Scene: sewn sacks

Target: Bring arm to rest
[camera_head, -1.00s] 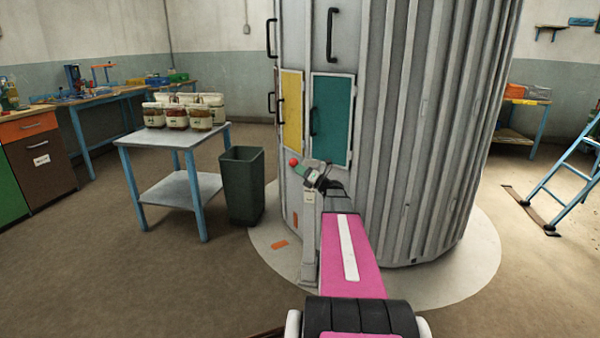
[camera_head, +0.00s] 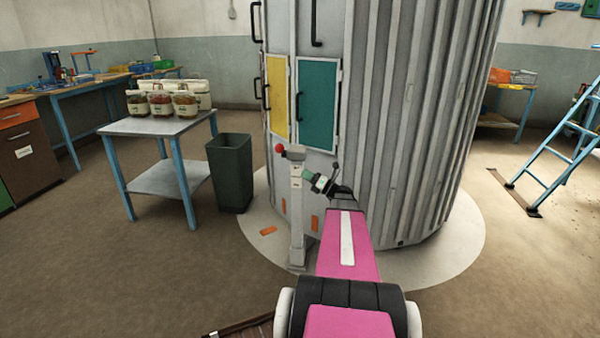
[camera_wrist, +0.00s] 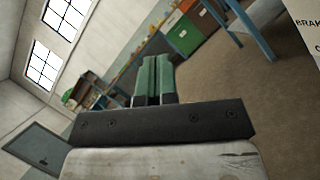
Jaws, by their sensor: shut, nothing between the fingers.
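My arm stretches forward in the head view, pink with black joints. My gripper (camera_head: 309,175) is at its far end, just right of a white post (camera_head: 297,215) with a red ball (camera_head: 279,148) on its lever. In the head view the green fingers point up and left toward the post; I cannot tell whether they touch it. In the wrist view my gripper (camera_wrist: 152,80) shows its green fingers side by side, shut with nothing between them.
A tall grey ribbed cylinder (camera_head: 410,130) with yellow and teal doors stands behind the post. A blue ladder (camera_head: 565,150) stands right.

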